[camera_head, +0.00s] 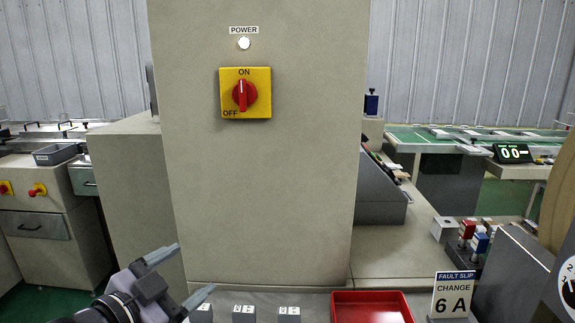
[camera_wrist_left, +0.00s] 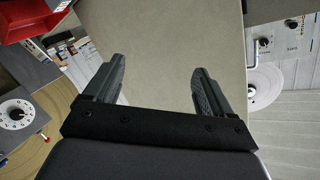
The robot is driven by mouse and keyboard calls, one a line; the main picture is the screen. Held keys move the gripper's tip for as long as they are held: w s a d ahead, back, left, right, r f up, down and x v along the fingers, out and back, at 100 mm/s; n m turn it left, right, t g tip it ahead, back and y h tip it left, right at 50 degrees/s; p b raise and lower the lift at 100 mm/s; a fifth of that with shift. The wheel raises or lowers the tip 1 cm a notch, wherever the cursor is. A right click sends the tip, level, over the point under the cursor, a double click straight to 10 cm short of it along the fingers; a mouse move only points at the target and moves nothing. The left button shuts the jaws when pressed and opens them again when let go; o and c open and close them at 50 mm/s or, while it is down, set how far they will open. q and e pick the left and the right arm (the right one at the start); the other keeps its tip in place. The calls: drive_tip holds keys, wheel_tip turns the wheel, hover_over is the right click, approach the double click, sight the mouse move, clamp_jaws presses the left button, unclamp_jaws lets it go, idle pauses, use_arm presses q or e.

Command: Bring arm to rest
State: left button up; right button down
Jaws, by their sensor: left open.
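My left gripper (camera_head: 182,276) comes in from the lower left in the head view, in front of the lower part of a tall beige cabinet. Its two fingers are spread and nothing is between them. In the left wrist view the gripper (camera_wrist_left: 158,85) also shows open and empty, with a plain beige surface (camera_wrist_left: 170,40) beyond the fingertips. The cabinet carries a yellow switch plate (camera_head: 230,85) with a red rotary knob (camera_head: 244,95), its handle upright toward ON. A white POWER lamp (camera_head: 244,43) sits above it. My right gripper is not in view.
A red tray (camera_head: 372,294) and small grey blocks (camera_head: 244,313) lie at the cabinet's foot. A FAULT SLIP sign reading "CHANGE 6 A" (camera_head: 452,294) stands to the right. Red and blue blocks (camera_head: 473,236) and a dial (camera_head: 569,284) are farther right.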

use_arm(q)
drive_tip(key=s+a+f+n+g+y, duration=0.1)
drive_tip(key=s+f+n, duration=0.2)
drive_tip(key=f, duration=0.6)
drive_tip(key=s+a+f+n+g+y, duration=0.1)
drive_tip(key=s+f+n, duration=0.15)
drive_tip(key=f, duration=0.65)
drive_tip(key=s+a+f+n+g+y, duration=0.1)
drive_tip(key=s+f+n+g+y, duration=0.1)
drive_tip(key=s+f, duration=1.2)
drive_tip(key=shift+s+a+n+y, duration=0.2)
drive_tip(key=shift+s+n+y, duration=0.1)
drive_tip(key=shift+n, duration=0.45)
